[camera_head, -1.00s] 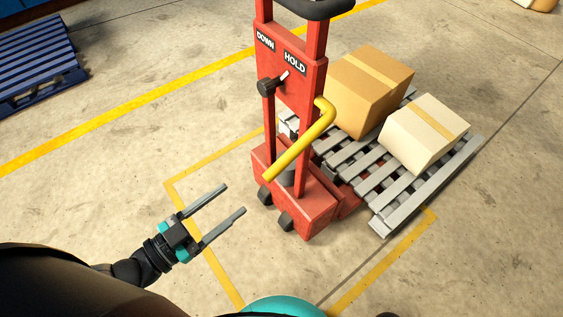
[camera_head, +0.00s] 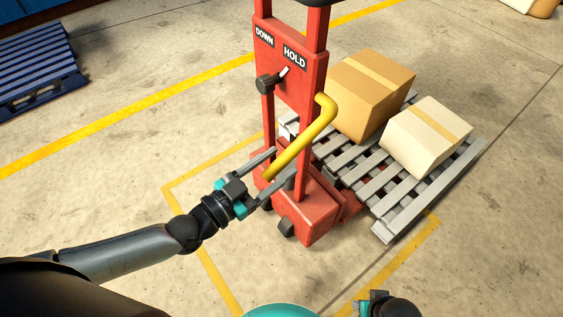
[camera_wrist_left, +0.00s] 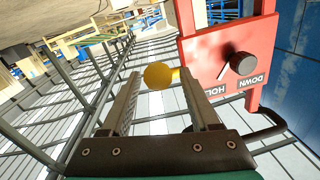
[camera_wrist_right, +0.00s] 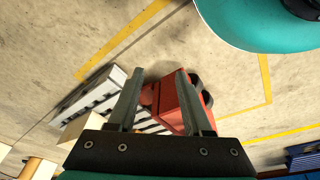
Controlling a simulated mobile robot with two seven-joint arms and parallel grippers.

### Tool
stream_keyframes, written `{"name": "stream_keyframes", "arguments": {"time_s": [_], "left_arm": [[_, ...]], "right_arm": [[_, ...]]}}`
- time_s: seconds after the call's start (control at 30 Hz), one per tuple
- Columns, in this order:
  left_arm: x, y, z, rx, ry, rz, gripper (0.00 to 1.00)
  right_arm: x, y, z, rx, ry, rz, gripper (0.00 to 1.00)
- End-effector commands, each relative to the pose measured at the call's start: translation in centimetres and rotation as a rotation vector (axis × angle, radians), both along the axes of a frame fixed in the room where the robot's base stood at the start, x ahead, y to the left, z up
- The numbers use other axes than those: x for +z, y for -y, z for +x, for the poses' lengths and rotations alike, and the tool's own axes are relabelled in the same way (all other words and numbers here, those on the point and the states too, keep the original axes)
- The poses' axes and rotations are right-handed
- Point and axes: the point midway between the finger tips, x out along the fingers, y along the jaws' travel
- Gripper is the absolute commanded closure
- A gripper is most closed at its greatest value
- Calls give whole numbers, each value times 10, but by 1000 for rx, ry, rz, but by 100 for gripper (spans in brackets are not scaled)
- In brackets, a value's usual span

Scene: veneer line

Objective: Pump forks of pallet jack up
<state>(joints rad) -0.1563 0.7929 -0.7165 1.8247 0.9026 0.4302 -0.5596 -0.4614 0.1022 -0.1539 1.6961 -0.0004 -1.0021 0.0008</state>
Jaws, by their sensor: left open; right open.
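The red pallet jack (camera_head: 290,80) stands upright with its base (camera_head: 306,212) on the floor. Its panel has a dark knob (camera_head: 267,82) and the labels DOWN and HOLD. A yellow bent pump handle (camera_head: 304,140) slopes down toward my left gripper (camera_head: 270,165). That gripper is open, its fingers on either side of the handle's lower end; contact cannot be told. In the left wrist view the handle's round end (camera_wrist_left: 158,75) shows between the open fingers. My right gripper (camera_wrist_right: 160,105) is open and empty, pointing toward the floor; the jack's red base (camera_wrist_right: 188,105) shows beyond it.
A grey pallet (camera_head: 430,195) on the forks' side carries a brown box (camera_head: 368,95) and a pale box (camera_head: 427,137). A blue pallet (camera_head: 35,65) lies at the far left. Yellow floor lines surround the jack.

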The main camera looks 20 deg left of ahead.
Motion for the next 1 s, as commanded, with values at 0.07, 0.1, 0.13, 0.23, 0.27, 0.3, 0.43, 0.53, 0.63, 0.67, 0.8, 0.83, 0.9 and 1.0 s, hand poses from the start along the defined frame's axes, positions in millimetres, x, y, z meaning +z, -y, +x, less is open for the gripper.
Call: {"name": "stream_keyframes", "arguments": {"time_s": [0.07, 0.1, 0.13, 0.23, 0.27, 0.3, 0.43, 0.53, 0.63, 0.67, 0.8, 0.83, 0.9, 1.0], "left_arm": [[0, 5, 8, 0, 3, -1, 38], [0, 7, 10, 1, 2, 0, 38], [0, 8, 12, 1, 2, -1, 38], [0, 9, 15, 0, 1, -1, 38], [0, 10, 15, 0, 1, -1, 38], [0, 10, 15, 0, 0, 0, 38], [1, 10, 15, 0, 1, 1, 38], [1, 10, 15, 0, 1, 1, 43], [1, 10, 15, 0, 1, 1, 54], [1, 9, 15, 0, 1, 1, 57], [1, 9, 15, 0, 1, 1, 73], [1, 9, 15, 0, 1, 1, 76], [0, 9, 15, 0, 1, 1, 84], [0, 9, 15, 0, 1, 1, 96]], "right_arm": [[3, 0, 3, 0, 7, 0, 50], [4, 0, 4, 0, 9, 1, 50], [5, 0, 4, 0, 10, 1, 50], [8, -1, 6, 0, 13, 1, 50], [8, -1, 6, 0, 13, 1, 50], [8, -1, 6, 0, 13, 1, 50], [8, -1, 6, 0, 13, 1, 50], [8, -1, 6, 0, 13, 1, 50], [9, -1, 6, 0, 13, 1, 50], [9, -1, 6, 0, 13, 1, 50], [9, -1, 6, 0, 14, 2, 50], [9, -1, 6, 0, 14, 2, 50], [9, -1, 6, 0, 14, 2, 50], [9, -1, 6, 0, 14, 2, 50]]}}
